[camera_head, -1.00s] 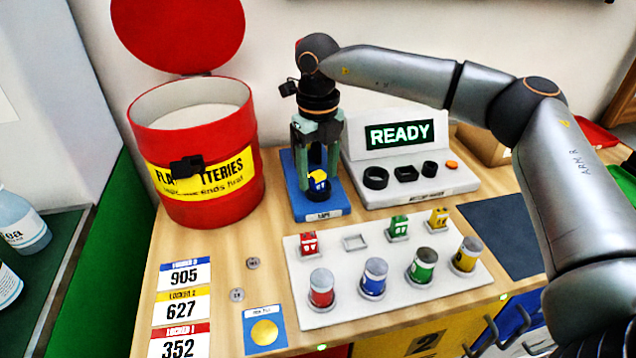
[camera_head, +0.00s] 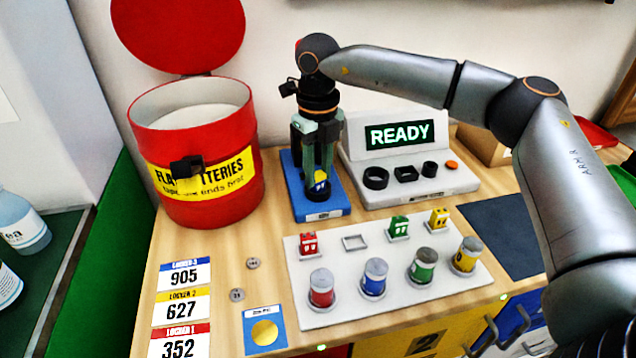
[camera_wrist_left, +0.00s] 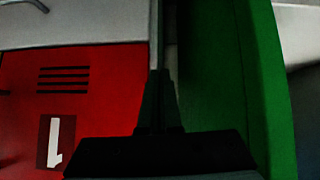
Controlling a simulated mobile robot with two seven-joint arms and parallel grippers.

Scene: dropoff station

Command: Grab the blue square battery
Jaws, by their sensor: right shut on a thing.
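The blue square battery (camera_head: 318,188) stands upright on the blue tape pad (camera_head: 330,211), with yellow on its top. My right gripper (camera_head: 319,177) reaches straight down over it and is shut on it. The fingers hide part of the battery. The battery still appears to be at the pad, and I cannot tell whether it is lifted. My left gripper (camera_wrist_left: 159,85) shows only in the left wrist view, dark, with its fingers together and nothing visible between them.
A red battery bin (camera_head: 205,205) with its lid up stands left of the pad. A READY tester (camera_head: 430,185) is at the right. A white tray (camera_head: 400,302) with several batteries and one empty square slot lies in front. A red locker (camera_wrist_left: 90,125) shows by my left gripper.

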